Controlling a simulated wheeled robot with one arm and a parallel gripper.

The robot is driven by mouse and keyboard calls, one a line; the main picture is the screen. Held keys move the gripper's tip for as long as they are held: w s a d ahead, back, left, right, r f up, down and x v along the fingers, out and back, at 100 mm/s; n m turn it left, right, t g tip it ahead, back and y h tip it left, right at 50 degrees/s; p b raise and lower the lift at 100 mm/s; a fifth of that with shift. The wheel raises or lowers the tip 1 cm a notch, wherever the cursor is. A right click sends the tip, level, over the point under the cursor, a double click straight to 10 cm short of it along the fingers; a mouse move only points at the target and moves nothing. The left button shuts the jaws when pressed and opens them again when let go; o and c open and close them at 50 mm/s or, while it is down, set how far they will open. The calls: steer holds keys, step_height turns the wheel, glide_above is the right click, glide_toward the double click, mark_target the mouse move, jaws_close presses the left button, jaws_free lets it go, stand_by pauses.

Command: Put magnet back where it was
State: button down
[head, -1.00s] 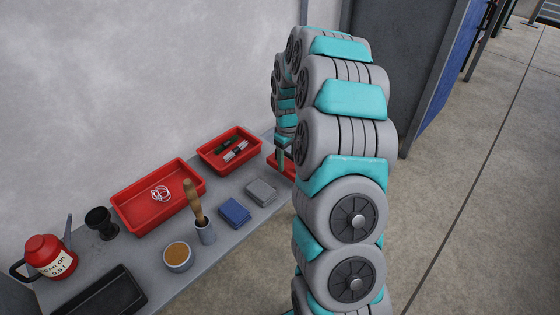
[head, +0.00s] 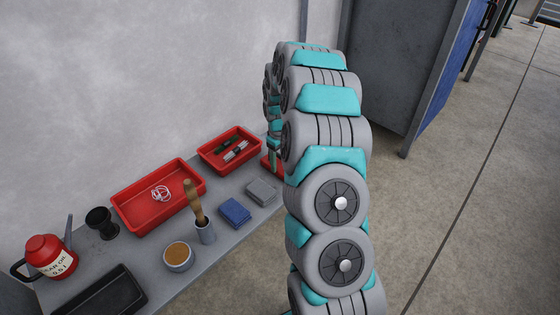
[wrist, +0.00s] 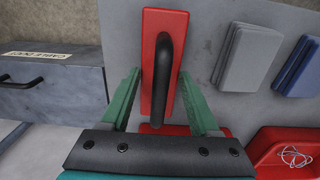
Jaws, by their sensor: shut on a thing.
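The magnet (wrist: 150,65), a red block with a black bar handle, stands out in the middle of the wrist view. My gripper (wrist: 159,75) is shut on it, with one green finger on each side of the handle. In the head view my gripper (head: 273,163) is at the far end of the grey bench, and only a bit of the magnet's red (head: 266,164) shows beside it; my arm hides the rest. I cannot tell whether the magnet touches the bench top.
Left of my gripper is a small red tray (head: 203,153) with green and white items. A large red tray (head: 128,216) holds white rings. Grey (head: 261,191) and blue (head: 235,212) pads lie near the front edge. A labelled grey drawer unit (wrist: 55,105) is beyond the bench end.

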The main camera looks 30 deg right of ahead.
mark_target(280, 155)
steer(key=shift+c, duration=0.6)
jaws_free()
step_height(280, 155, up, 11)
steer(key=shift+r, duration=0.2)
steer(key=shift+a+r, duration=0.1)
steer(key=shift+r, duration=0.35)
steer(key=s+a+r+m, duration=0.1)
steer(key=s+a+r, duration=0.3)
steer(key=s+a, duration=0.4)
steer(key=s+a+r, duration=0.5)
steer(key=s, duration=0.6)
steer(key=s+a+f+m+g, duration=0.1)
steer(key=s+a+m, duration=0.2)
steer(key=s, duration=1.9)
steer(key=shift+s+a+g, duration=0.15)
steer(key=shift+a+g, duration=0.25)
steer(key=shift+a, duration=0.2)
steer(key=shift+r, duration=0.1)
